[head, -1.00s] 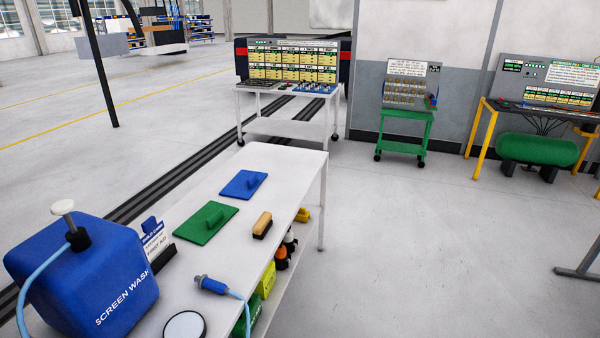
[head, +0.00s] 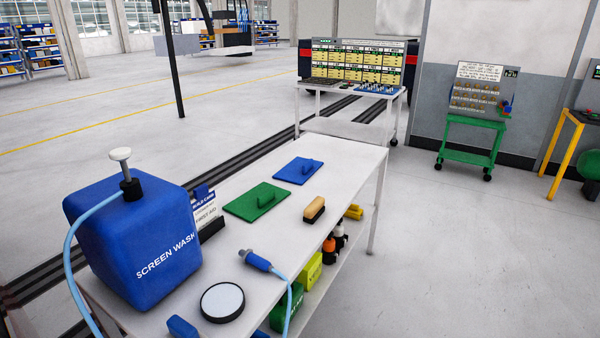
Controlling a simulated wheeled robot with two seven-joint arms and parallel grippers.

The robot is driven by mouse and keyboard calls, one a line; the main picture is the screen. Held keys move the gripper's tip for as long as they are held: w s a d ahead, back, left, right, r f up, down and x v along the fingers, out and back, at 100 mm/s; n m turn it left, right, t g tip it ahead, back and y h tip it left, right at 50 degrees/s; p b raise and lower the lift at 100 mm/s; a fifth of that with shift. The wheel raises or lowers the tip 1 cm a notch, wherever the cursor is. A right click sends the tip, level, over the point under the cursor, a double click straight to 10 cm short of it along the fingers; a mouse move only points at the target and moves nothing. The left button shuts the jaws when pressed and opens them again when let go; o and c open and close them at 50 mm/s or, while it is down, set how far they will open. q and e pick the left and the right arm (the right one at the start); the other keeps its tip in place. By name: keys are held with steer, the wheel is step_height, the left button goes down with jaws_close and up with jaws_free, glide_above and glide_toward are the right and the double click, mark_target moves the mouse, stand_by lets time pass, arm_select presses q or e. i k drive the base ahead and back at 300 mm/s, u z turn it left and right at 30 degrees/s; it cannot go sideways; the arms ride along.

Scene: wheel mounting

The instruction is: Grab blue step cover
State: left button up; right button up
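The blue step cover (head: 298,171) looks to be the flat blue plate with a raised handle block on top. It lies flat on the white table (head: 345,155), near its far end. A similar green plate with a handle (head: 257,202) lies just in front of it and to the left, apart from it. Neither of my grippers shows in the head view.
A brush (head: 314,210), a blue nozzle with a hose (head: 257,262), a round white-topped disc (head: 222,302) and a large blue screen wash container (head: 135,240) stand on the table. Bottles and boxes sit on the shelf below. Open floor (head: 470,260) lies to the right.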

mark_target(298, 171)
steer(key=z, duration=1.1)
steer(key=i, duration=3.05)
steer(key=u, duration=3.05)
